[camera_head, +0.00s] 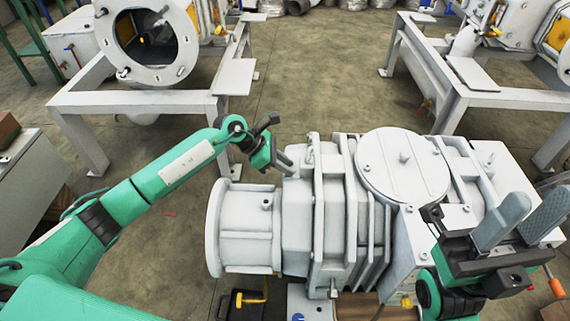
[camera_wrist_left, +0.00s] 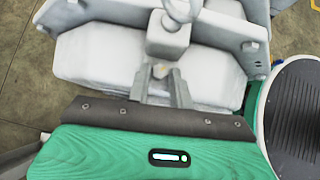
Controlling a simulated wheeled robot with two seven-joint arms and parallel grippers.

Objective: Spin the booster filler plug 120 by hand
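The white vacuum booster pump (camera_head: 330,210) lies across the middle of the head view. My left gripper (camera_head: 284,160) is at its upper left edge, beside a ribbed flange. In the left wrist view, its two grey fingers (camera_wrist_left: 162,88) stand apart over the white casing (camera_wrist_left: 110,60). A small yellowish piece (camera_wrist_left: 160,70), perhaps the filler plug, shows between and just beyond the fingertips. I cannot tell whether they touch it. My right gripper (camera_head: 522,218) is at the right, its two broad grey fingers spread apart with nothing between them.
A round white cover (camera_head: 402,166) with a knob tops the pump, and a wide cylindrical flange (camera_head: 240,228) faces left. A white bracket (camera_wrist_left: 170,30) stands close ahead of the left fingers. White frames (camera_head: 140,103) stand behind; the floor (camera_head: 320,75) between them is clear.

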